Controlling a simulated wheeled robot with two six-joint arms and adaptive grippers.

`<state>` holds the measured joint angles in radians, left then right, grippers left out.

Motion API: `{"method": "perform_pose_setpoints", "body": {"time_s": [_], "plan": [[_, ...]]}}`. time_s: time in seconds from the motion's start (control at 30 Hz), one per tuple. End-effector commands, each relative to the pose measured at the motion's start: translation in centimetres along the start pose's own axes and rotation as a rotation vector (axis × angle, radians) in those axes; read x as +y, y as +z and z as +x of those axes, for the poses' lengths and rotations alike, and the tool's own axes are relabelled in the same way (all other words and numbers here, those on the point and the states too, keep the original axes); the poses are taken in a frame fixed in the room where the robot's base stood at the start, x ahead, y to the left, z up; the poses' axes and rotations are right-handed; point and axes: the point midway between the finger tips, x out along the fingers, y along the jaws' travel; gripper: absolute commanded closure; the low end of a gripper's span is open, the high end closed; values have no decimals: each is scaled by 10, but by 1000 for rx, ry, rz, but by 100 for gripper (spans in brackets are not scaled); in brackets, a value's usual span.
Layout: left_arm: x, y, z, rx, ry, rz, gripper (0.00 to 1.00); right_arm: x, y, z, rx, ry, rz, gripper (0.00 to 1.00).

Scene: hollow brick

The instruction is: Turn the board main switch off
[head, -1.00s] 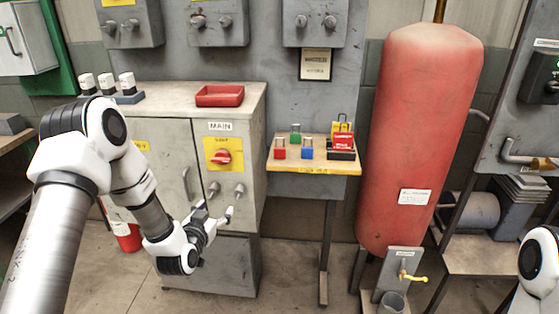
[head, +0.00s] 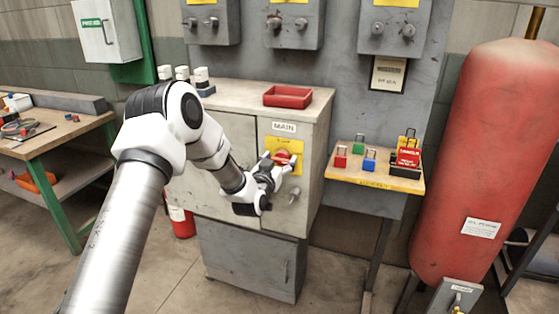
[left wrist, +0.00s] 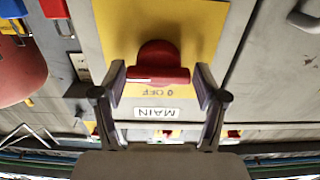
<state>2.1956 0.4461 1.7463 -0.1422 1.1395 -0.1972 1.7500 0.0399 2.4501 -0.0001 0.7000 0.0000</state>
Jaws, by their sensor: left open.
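The main switch is a red rotary knob (head: 283,157) on a yellow plate (head: 291,146) on the grey cabinet, under a label reading MAIN (head: 284,127). In the left wrist view the knob (left wrist: 157,64) shows upside down, its handle bar lying crosswise, with an OFF mark close to it. My left gripper (head: 279,167) is at the front of the switch. In the wrist view its open fingers (left wrist: 162,88) stand on either side of the red bar, with small gaps. My right gripper is out of view.
A red tray (head: 288,96) sits on the cabinet top. A grey knob (head: 293,195) sticks out below the switch.

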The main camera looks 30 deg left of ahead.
Motion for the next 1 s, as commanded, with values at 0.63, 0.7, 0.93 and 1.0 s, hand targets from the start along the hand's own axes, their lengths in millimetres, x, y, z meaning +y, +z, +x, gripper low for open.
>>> {"method": "perform_pose_setpoints", "body": {"time_s": [0.63,0.7,0.93,1.0], "plan": [[0,1,0,0,1,-38,73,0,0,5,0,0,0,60],[0,2,0,0,1,-65,73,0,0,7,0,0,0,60],[-1,3,0,2,1,-207,73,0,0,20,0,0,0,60],[-1,4,0,1,1,-266,73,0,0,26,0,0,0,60]]}}
